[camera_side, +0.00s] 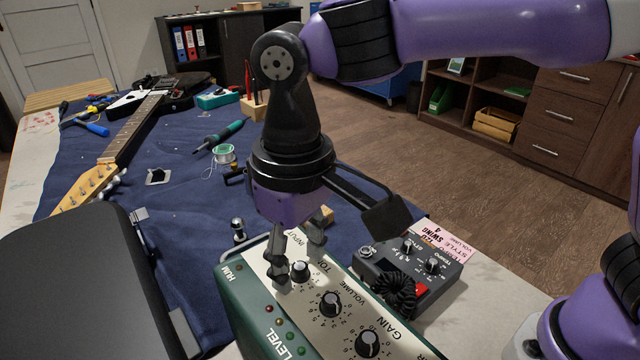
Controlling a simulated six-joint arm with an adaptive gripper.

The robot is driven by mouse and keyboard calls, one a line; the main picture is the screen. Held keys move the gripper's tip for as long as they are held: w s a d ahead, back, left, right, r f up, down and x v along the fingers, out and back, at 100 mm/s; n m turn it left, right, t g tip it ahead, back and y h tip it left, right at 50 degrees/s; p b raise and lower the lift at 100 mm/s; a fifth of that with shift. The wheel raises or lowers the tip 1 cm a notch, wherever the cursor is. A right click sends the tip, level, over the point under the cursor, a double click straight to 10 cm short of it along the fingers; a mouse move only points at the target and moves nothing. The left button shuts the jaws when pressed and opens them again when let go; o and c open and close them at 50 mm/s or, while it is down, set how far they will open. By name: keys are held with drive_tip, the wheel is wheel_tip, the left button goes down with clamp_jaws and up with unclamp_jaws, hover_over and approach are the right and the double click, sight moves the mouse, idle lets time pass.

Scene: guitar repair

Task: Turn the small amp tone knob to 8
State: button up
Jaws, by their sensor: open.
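The small amp (252,317) is a green box with a cream top panel at the bottom centre. Its tone knob (300,270) is black with a pale cap and sits nearest my gripper. The volume knob (331,303) and gain knob (367,343) follow along the panel towards the lower right. My gripper (292,262) points down over the tone end of the panel, with its fingers apart. One finger is left of the tone knob and the other is behind it. I cannot tell whether either touches the knob. The tone pointer's setting is too small to read.
A dark pedal (410,272) with knobs and a coiled black cable stands close right of the amp. A black case (75,290) fills the lower left. A guitar (130,130), soldering iron (222,136) and solder spool (224,153) lie on the blue mat (190,200) behind.

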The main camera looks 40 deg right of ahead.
sight(298, 266)
wheel_tip(298, 266, up, 12)
idle(0.4)
drive_tip(key=shift+d, duration=0.1)
drive_tip(key=d+f+m+t+y, duration=0.1)
drive_tip(key=d+t, duration=0.1)
drive_tip(key=d, duration=0.9)
drive_tip(key=s+d+f+m+t+h, duration=0.1)
drive_tip(key=s+d+f+m+t, duration=0.1)
drive_tip(key=s+d+f, duration=0.3)
drive_tip(key=d+f+t, duration=0.1)
drive_tip(key=d+f, duration=0.3)
drive_tip(key=d, duration=0.2)
drive_tip(key=shift+s+d+t, duration=0.15)
drive_tip(key=shift+d+t, duration=0.05)
drive_tip(key=shift+t, duration=0.1)
